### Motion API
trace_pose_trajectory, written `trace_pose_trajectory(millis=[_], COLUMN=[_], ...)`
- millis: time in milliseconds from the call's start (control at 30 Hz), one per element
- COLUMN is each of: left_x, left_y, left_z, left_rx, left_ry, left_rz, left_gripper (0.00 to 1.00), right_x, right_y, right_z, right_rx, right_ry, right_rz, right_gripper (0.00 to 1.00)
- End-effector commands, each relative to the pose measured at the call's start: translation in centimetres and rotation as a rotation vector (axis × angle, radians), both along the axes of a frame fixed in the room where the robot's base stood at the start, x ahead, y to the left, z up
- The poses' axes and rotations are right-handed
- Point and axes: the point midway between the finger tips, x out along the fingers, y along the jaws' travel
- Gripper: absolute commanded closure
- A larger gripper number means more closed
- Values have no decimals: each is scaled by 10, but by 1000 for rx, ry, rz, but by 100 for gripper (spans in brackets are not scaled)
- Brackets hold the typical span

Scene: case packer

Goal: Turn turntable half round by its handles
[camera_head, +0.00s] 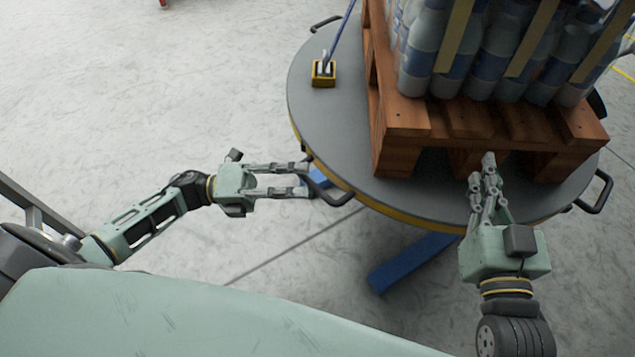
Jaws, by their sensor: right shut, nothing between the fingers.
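The round grey turntable (335,125) with a yellow edge fills the upper right of the head view. Black loop handles stick out from its rim: a near-left one (338,200), a near-right one (601,194) and a far-left one (325,23). My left gripper (306,179) is open, its fingertips at the near-left handle; I cannot tell whether they touch it. My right gripper (489,162) is shut and empty. It shows over the near part of the turntable, in front of the pallet, left of the near-right handle.
A wooden pallet (408,122) loaded with strapped bottles (487,66) stands on the turntable. A yellow box (323,73) with a blue pole sits near its left rim. A blue leg (410,263) reaches out below the turntable. The grey floor at left is clear.

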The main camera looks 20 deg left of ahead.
Motion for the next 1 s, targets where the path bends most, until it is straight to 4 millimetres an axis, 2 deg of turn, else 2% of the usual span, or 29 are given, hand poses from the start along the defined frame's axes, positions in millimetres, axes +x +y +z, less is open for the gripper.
trace_pose_trajectory(millis=[100, 200, 567, 900, 1000], left_x=[5, 9, 11, 11, 10], left_y=[-18, -27, -34, -33, -33], left_z=[3, 5, 5, 5, 4], left_rx=[-2, -2, -1, 0, 1], left_ry=[-3, -2, 0, 1, 3], left_rz=[-2, -1, 0, 1, 1], left_gripper=[69, 69, 69, 98, 100], right_x=[0, 0, 0, 0, 0], right_y=[1, 1, 1, 2, 2], right_z=[4, 7, 10, 10, 10], right_rx=[5, 8, 12, 12, 12], right_ry=[-20, -35, -46, -46, -46], right_rz=[1, 2, 3, 3, 3], right_gripper=[100, 100, 100, 100, 100])
